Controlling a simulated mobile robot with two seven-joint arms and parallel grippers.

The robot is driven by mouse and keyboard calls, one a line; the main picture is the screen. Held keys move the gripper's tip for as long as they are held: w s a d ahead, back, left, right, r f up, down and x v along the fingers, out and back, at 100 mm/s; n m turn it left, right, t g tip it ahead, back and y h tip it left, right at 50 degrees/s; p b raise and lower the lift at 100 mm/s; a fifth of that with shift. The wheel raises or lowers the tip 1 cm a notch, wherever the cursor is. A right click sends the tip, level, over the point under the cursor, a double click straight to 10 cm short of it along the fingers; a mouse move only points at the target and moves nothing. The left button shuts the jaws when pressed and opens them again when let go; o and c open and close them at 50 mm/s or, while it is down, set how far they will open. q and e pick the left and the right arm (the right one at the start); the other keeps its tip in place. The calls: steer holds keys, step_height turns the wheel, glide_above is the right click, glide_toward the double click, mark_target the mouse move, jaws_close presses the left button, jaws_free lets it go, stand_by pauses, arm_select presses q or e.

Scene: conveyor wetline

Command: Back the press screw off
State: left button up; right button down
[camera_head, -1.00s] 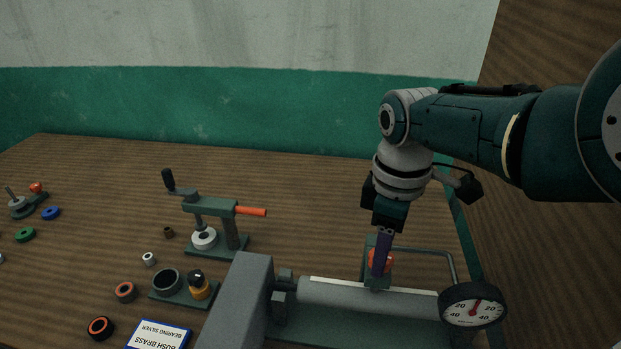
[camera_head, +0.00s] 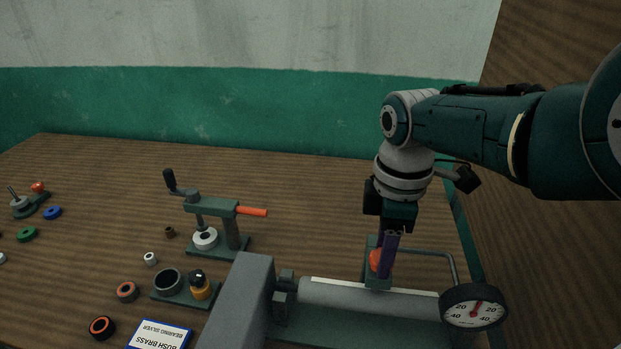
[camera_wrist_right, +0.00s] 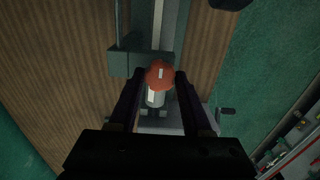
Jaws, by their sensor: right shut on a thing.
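My right gripper (camera_head: 387,272) points down at an orange-red knob (camera_head: 375,261) on a green block behind the pale roller. In the right wrist view the knob (camera_wrist_right: 159,74), with a white mark on top, lies between the tips of my dark fingers (camera_wrist_right: 160,82); they are shut on it. A green hand press (camera_head: 230,209) stands left of the roller, with a black-handled crank (camera_head: 170,181) on top and an orange lever. Its screw points down at a pale ring (camera_head: 205,239) on its base. My left gripper is not in view.
The roller (camera_head: 365,296) lies in a green bed, with a grey housing (camera_head: 240,300) at its left and a dial gauge (camera_head: 473,307) at its right. Several rings, a two-place holder (camera_head: 168,293) and a label card (camera_head: 160,336) are on the wooden bench.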

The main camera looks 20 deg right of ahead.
steer(key=shift+c, duration=1.7)
jaws_free()
step_height(320, 180, up, 9)
steer(key=p, duration=0.5)
steer(key=shift+f, duration=0.2)
steer(key=shift+r+p, duration=0.35)
steer(key=shift+r, duration=0.35)
